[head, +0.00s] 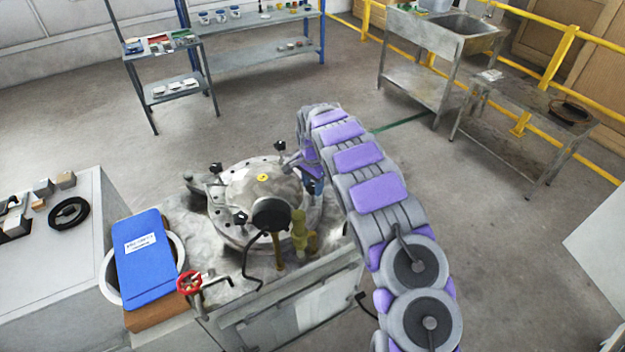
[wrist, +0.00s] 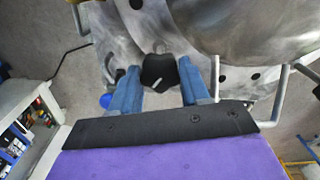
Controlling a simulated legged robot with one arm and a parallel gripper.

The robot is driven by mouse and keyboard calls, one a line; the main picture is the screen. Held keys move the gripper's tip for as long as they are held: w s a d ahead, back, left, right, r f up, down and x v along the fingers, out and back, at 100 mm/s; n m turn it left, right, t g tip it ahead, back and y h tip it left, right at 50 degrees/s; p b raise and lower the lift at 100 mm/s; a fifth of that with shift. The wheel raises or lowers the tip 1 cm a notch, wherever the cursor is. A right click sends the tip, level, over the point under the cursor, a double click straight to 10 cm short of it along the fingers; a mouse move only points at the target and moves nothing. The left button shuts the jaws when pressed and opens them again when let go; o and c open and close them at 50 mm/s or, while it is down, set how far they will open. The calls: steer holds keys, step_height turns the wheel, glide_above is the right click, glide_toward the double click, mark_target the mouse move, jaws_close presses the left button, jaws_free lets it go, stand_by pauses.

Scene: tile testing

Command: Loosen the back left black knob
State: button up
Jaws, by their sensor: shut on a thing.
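A round metal vessel lid (head: 262,190) with several black knobs around its rim stands on a metal bench in the head view. Black knobs show at the back (head: 280,146), the left (head: 216,168) and the front left (head: 240,218). My gripper (head: 314,186) is at the right side of the lid, its blue fingers partly hidden by my purple-grey arm. In the wrist view, the two blue fingers of my gripper (wrist: 160,84) are shut on a black knob (wrist: 159,70) at the rim, one on each side.
A yellow valve fitting (head: 299,236) and a black gauge (head: 271,214) stand at the front of the lid. A red valve wheel (head: 189,282) and a blue folder (head: 145,251) are at the left. Open floor lies behind the bench.

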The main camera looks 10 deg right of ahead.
steer(key=n+p, duration=0.3)
steer(key=shift+r+n, duration=0.15)
steer(key=shift+n, duration=0.25)
steer(key=n+p, duration=0.2)
steer(key=n, duration=0.1)
steer(key=shift+n+p, duration=0.3)
steer(key=n+p, duration=0.2)
steer(key=n, duration=0.1)
steer(key=shift+n, duration=0.3)
steer(key=shift+n+p, duration=1.05)
steer(key=shift+n, duration=0.75)
steer(key=o, duration=1.1)
steer(key=shift+c, duration=0.2)
